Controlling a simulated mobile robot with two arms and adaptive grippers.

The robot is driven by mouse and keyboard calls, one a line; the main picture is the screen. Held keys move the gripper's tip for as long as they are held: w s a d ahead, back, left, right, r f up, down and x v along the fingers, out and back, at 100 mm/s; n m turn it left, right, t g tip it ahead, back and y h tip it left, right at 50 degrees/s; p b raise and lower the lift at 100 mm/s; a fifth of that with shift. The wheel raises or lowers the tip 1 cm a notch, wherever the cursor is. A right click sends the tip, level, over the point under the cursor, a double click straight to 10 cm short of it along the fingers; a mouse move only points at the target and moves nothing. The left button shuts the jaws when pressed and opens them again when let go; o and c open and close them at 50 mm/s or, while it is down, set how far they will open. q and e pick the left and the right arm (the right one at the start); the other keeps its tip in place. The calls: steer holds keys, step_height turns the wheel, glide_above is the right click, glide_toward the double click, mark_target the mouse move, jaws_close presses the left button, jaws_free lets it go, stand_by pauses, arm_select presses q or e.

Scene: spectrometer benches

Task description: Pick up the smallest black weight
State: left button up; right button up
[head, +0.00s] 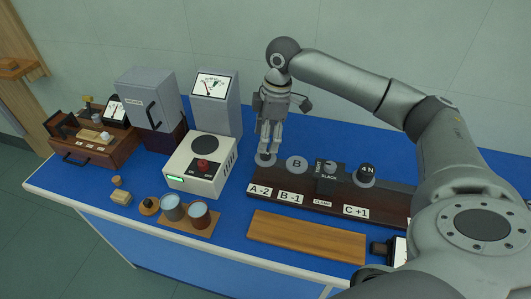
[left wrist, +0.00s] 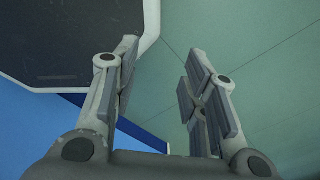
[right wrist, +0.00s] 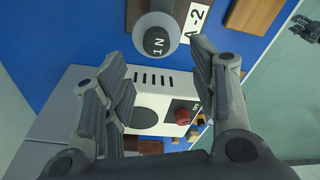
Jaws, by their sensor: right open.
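A small weight marked "1 N" (right wrist: 155,40), with a dark top and grey rim, stands at label A-2 on the dark rail in the right wrist view. In the head view it (head: 265,159) is partly hidden under my right gripper (head: 270,149). That gripper (right wrist: 160,62) is open and points down, with the weight ahead between its fingers; I cannot tell whether they touch. A dark weight marked "4 N" (head: 366,175) sits on the rail near label C+1. My left gripper (left wrist: 163,52) is open and empty, seen only in its wrist view.
The rail (head: 318,205) also holds a grey disc marked B (head: 297,164) and a clamp block (head: 329,177). A white instrument with a red knob (head: 199,166) stands close left of my right gripper. Two cans (head: 198,217) and a wooden board (head: 305,238) are nearer the front edge.

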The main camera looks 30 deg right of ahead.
mark_target(267, 152)
step_height(267, 152, down, 5)
steer(key=shift+d+r+p, duration=0.1)
steer(key=shift+r+p, duration=0.1)
steer(key=shift+p, duration=0.45)
steer(key=shift+w+f, duration=0.1)
steer(key=shift+f, duration=0.3)
steer(key=c, duration=1.2)
arm_select(q)
steer(key=shift+w+d+r, duration=0.35)
steer(key=shift+w+r, duration=0.4)
steer(key=shift+w, duration=0.1)
arm_select(e)
steer(key=shift+o, duration=0.2)
arm_select(q)
steer(key=shift+f, duration=0.1)
arm_select(e)
steer(key=shift+r, duration=0.2)
